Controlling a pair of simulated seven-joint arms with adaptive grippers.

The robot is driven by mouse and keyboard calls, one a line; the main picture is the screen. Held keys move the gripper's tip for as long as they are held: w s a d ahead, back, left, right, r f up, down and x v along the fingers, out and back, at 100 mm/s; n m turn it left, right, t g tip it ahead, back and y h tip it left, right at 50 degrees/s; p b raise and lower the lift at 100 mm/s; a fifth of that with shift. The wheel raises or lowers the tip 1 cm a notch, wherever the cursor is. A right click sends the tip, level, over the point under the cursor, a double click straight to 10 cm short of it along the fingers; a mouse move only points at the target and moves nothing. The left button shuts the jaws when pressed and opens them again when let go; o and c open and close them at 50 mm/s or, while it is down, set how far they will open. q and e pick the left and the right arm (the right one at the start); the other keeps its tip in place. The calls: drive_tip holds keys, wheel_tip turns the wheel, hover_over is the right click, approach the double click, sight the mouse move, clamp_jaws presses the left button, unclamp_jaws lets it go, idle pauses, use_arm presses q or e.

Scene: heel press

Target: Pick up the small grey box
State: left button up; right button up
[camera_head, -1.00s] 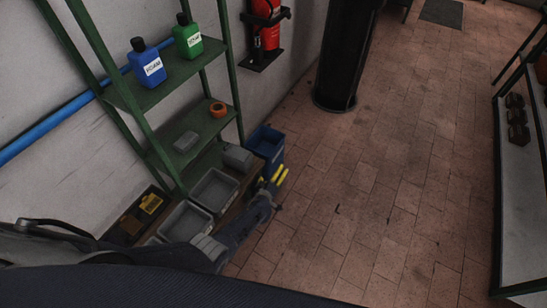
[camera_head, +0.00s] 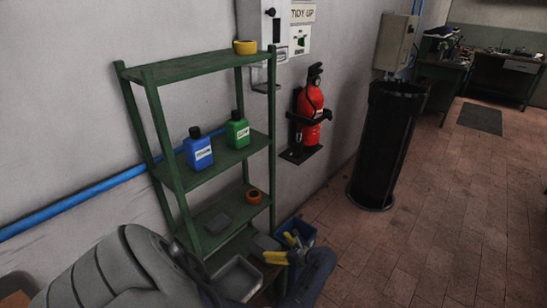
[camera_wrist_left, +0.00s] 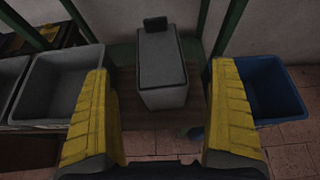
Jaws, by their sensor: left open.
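A small grey box (camera_wrist_left: 163,92) with a darker lid stands upright on a wooden surface, centred in the left wrist view. A small dark block shows at the back of its lid. My left gripper (camera_wrist_left: 161,70) is open, with one yellow finger low on each side of the box in that view; no contact shows. In the head view the grey box (camera_head: 264,243) is partly visible just behind my left gripper (camera_head: 279,247). My right gripper is not in view.
A grey tray (camera_head: 236,279) is left of the box and a blue bin (camera_wrist_left: 270,92) right of it.

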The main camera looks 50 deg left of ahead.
sight(265, 242)
use_arm(q)
drive_tip(key=shift+x, duration=3.6)
drive_tip(key=c, duration=1.6)
drive_tip(key=shift+r, duration=0.2)
